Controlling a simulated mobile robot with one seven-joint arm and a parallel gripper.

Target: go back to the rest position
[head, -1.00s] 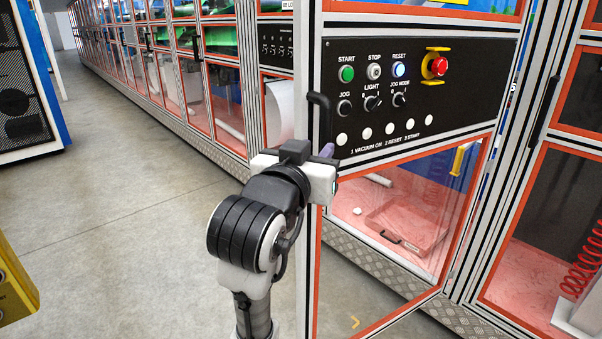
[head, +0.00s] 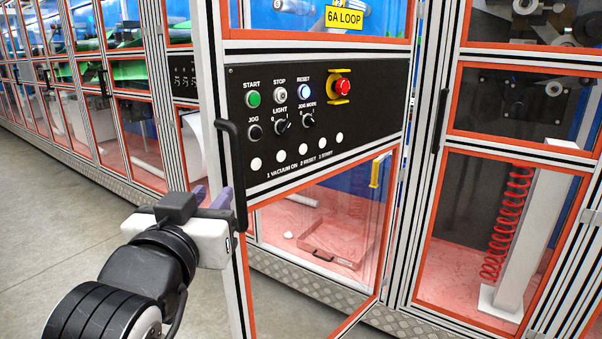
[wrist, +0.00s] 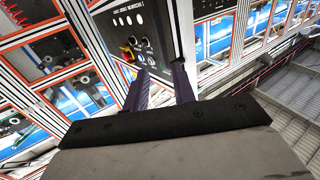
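My gripper (head: 213,198) is in front of the left edge of a framed door, beside the lower end of its black handle (head: 234,175). In the wrist view its two purple fingers (wrist: 162,88) are spread apart, with nothing visible held between them. Whether a finger touches the handle cannot be told. My arm is bent at the lower left of the head view. The door carries a black control panel (head: 312,118) with a green start button (head: 253,99) and a red emergency stop (head: 343,88). The door stands swung out from the machine line.
A long row of glazed, orange-edged cabinets (head: 75,115) runs back to the left. A red tray (head: 335,245) lies behind the door's lower pane. A red coiled hose (head: 507,225) hangs inside the right cabinet. Grey floor (head: 40,205) is clear at the left.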

